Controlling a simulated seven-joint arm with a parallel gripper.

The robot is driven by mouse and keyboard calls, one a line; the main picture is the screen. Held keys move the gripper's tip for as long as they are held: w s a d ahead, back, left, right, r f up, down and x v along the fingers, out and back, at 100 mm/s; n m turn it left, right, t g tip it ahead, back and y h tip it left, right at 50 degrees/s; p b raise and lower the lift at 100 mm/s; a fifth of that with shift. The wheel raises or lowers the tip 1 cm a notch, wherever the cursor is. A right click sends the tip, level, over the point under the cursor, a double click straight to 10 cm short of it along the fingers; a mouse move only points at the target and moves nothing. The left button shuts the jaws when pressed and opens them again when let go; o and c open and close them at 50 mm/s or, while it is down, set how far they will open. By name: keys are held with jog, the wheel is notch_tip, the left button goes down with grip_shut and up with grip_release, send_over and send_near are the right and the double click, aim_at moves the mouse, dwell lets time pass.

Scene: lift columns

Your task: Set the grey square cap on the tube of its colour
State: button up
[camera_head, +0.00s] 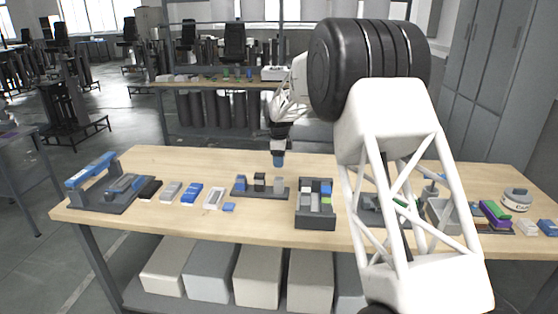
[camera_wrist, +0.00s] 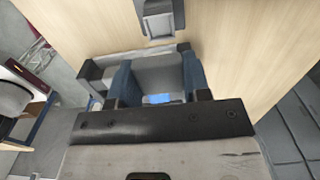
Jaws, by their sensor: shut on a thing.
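My gripper (camera_head: 278,160) hangs above the back middle of the table, fingers down. In the wrist view my gripper (camera_wrist: 157,85) is shut, with a grey block-like piece (camera_wrist: 155,72) between its blue-sided fingers. The piece looks like the grey square cap; its lower part is hidden. In the head view a dark rack (camera_head: 258,194) bears three short upright pieces: a blue one (camera_head: 240,183), a dark one (camera_head: 259,182) and a grey one (camera_head: 278,184), which looks like the grey tube. My gripper is above the grey one, apart from it.
A dark tray with small blocks (camera_head: 315,222) stands right of the rack. A small blue block (camera_head: 229,207) and a pale recessed piece (camera_head: 213,198) lie to its left. A blue-and-grey fixture (camera_head: 108,190) is at the far left. My arm hides part of the right side.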

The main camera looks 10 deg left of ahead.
jog(key=shift+f, duration=0.1)
jog(key=shift+f, duration=2.75)
jog(key=shift+f, duration=0.6)
dwell(1.0)
jog(key=o, duration=1)
jog(key=shift+o, duration=0.3)
jog(key=o, duration=0.4)
jog(key=shift+r, duration=0.1)
jog(key=shift+r, duration=3.7)
